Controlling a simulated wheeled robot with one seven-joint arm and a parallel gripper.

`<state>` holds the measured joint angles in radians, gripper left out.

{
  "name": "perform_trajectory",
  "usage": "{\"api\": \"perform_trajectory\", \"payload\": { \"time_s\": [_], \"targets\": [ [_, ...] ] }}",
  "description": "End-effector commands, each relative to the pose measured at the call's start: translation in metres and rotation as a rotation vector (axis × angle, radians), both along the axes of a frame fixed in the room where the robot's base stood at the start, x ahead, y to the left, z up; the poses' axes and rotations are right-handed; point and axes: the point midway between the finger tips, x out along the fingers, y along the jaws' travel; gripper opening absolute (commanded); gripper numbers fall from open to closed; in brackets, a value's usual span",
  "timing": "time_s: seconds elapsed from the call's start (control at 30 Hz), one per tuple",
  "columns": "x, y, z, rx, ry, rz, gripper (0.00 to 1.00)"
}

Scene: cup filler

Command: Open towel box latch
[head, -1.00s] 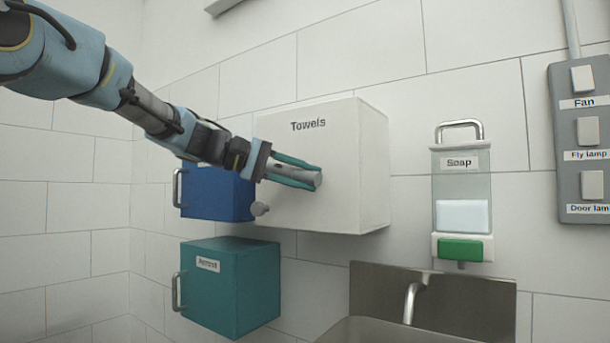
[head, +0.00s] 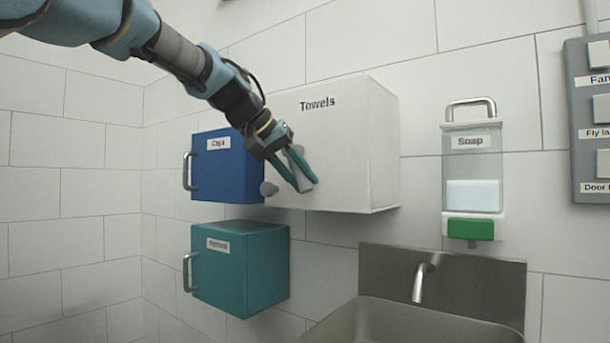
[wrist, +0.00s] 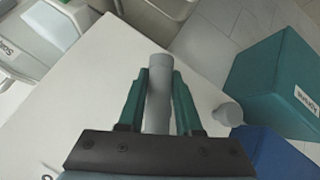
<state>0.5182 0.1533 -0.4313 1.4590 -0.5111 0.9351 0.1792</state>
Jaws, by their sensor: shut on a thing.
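The white towel box (head: 365,150), labelled "Towels", hangs on the tiled wall with its door closed. Its grey latch lever (head: 302,180) is low on the front face and slants downward. My gripper (head: 302,180) reaches it from the upper left, with its teal fingers shut on the lever. In the wrist view the grey lever (wrist: 158,92) lies between the two fingers, and the white box front (wrist: 110,70) spreads behind. A round grey knob (head: 268,188) sits left of the latch, and it also shows in the wrist view (wrist: 228,114). The fingers partly hide the latch.
A blue box (head: 225,168) is left of the towel box, with a teal box (head: 245,270) below it. Both have handles on the left. A soap dispenser (head: 473,170), a sink (head: 400,325) and a switch panel (head: 588,140) are to the right.

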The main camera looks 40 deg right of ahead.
Motion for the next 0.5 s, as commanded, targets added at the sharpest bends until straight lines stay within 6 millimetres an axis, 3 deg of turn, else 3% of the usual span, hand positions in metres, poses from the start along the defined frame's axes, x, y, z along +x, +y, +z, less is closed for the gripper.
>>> {"api": "perform_trajectory", "payload": {
  "time_s": [0.5],
  "targets": [
    [0.0084,0.0021,-0.0045,0.038,-0.145,0.0,0.0]
  ]
}}
